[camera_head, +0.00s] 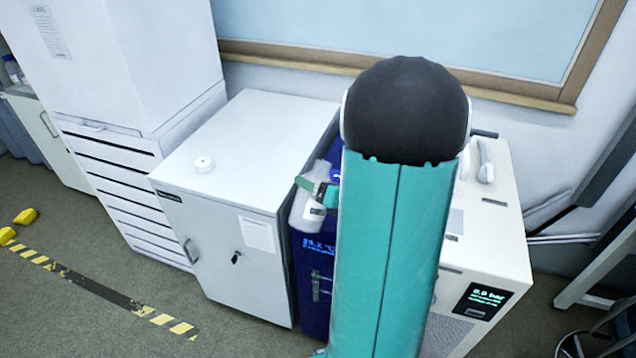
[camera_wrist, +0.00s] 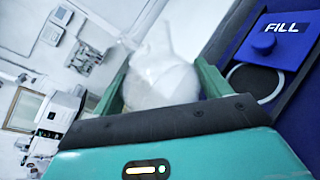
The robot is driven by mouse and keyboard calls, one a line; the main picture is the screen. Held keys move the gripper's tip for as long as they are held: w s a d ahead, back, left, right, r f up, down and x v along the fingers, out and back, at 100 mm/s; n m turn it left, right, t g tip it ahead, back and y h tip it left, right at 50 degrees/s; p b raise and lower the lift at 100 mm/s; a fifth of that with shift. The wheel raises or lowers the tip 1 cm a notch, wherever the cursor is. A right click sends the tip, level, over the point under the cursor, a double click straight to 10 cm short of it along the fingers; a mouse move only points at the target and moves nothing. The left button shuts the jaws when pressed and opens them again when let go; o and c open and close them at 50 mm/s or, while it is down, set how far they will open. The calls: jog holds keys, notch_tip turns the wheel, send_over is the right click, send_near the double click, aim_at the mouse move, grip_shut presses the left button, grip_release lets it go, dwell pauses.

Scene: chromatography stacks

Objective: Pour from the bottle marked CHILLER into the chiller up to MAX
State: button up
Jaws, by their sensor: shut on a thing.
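My gripper (camera_head: 322,192) (camera_wrist: 162,78) is shut on a whitish, translucent bottle (camera_head: 306,214), which also shows between the fingers in the wrist view (camera_wrist: 165,60). The bottle looks somewhat tilted and hangs at the chiller's left edge; its marking is unreadable and I cannot tell whether liquid flows. The dark blue chiller (camera_head: 318,262) shows a lit temperature display on its front. My arm hides much of the chiller; no MAX mark is visible.
A grey-white cabinet (camera_head: 245,135) stands left of the chiller, with a small white round cap (camera_head: 204,164) on top. A cream unit (camera_head: 500,225) with a pressure display stands to the right. A wall with a framed board is behind. Floor is open in front.

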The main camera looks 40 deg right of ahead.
jog(key=shift+m, duration=0.3)
jog(key=shift+a+f, duration=0.1)
jog(key=shift+f+m+y, duration=0.15)
jog(key=shift+m+y, duration=0.15)
jog(key=shift+m, duration=0.1)
jog(key=shift+a+f, duration=0.1)
jog(key=shift+f+m+g, duration=0.2)
jog(key=shift+m+g, duration=0.1)
jog(key=shift+m, duration=0.2)
jog(key=shift+f, duration=0.1)
jog(key=shift+a+f+m+y, duration=0.1)
jog(key=shift+f+m+y, duration=0.15)
jog(key=shift+m+y, duration=0.15)
dwell(0.3)
jog(key=shift+f+m+g, duration=0.3)
jog(key=shift+f+m, duration=0.1)
